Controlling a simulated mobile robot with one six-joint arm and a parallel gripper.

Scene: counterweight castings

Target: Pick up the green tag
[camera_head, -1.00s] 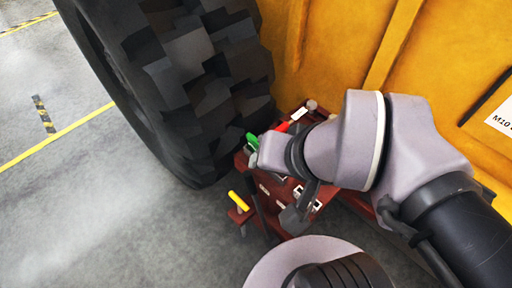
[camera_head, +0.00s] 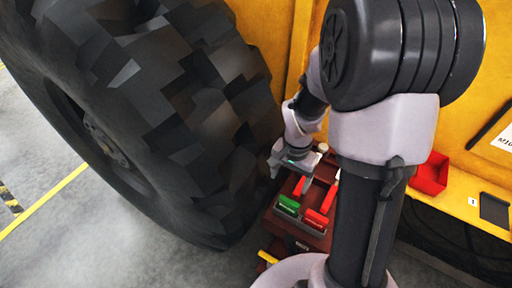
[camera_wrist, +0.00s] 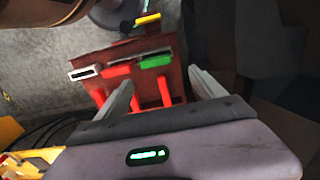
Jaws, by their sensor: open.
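The green tag (camera_head: 289,203) sits in a slot on the top of a dark red stand (camera_head: 283,222), left of a red tag (camera_head: 317,219). In the wrist view the green tag (camera_wrist: 156,61) lies beyond my fingertips, with the red tag (camera_wrist: 117,70) to its left. My gripper (camera_wrist: 160,88) is open and empty, with one finger on each side of the view and the stand's top between and beyond them. In the head view my gripper (camera_head: 276,170) is above and behind the green tag, apart from it.
A big black tyre (camera_head: 170,110) stands close on the left of the stand. A yellow machine body (camera_head: 262,35) is behind. A red bin (camera_head: 430,174) sits on a yellow ledge at right. A yellow handle (camera_wrist: 148,19) and a white-framed slot (camera_wrist: 85,72) show in the wrist view.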

